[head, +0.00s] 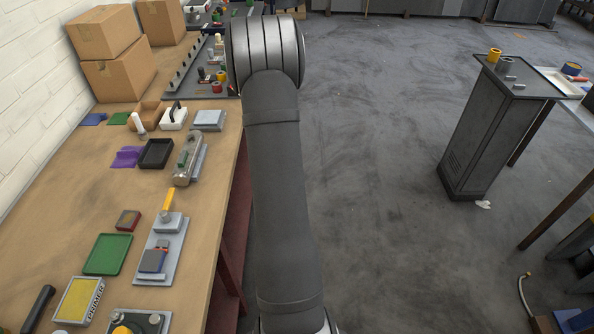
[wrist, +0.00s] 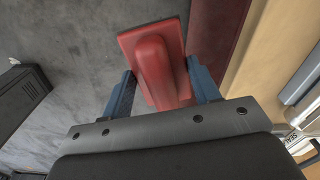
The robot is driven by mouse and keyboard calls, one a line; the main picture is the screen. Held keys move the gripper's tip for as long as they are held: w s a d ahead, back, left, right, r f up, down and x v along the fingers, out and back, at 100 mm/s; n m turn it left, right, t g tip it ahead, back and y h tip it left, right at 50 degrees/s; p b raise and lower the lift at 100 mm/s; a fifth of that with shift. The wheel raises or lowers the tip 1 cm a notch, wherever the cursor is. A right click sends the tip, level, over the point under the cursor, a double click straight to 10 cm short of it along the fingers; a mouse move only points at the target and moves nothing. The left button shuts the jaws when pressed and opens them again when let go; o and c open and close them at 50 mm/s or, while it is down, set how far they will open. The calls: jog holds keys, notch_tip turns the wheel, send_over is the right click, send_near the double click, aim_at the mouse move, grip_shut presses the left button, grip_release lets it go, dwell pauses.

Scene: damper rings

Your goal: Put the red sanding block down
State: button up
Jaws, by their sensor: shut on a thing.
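The red sanding block (wrist: 153,62), a flat red plate with a raised rounded grip, is in the wrist view. My gripper (wrist: 160,78) is shut on it, with one blue finger on each side of the grip. Grey floor and the dark red side of the bench show behind the block, so it hangs beside the bench's edge in that view. The head view shows my arm but not my gripper or the held block.
The wooden bench (head: 60,190) runs along the left. It carries a green tray (head: 107,254), a small red-and-dark block (head: 128,220), a black tray (head: 156,153) and cardboard boxes (head: 115,75). A dark cabinet (head: 490,130) stands on open floor at right.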

jog(key=w+a+r+n, duration=0.1)
jog(key=a+r, duration=0.2)
jog(key=a, duration=0.3)
jog(key=w+a+r+n, duration=0.1)
jog(key=w+a+r, duration=0.1)
jog(key=a, duration=0.5)
jog(key=n, duration=1.3)
send_over(145, 181)
jog(key=shift+f, duration=0.4)
jog(key=shift+f, duration=2.5)
jog(key=shift+f, duration=0.15)
jog(key=shift+f, duration=0.6)
jog(key=shift+f, duration=0.2)
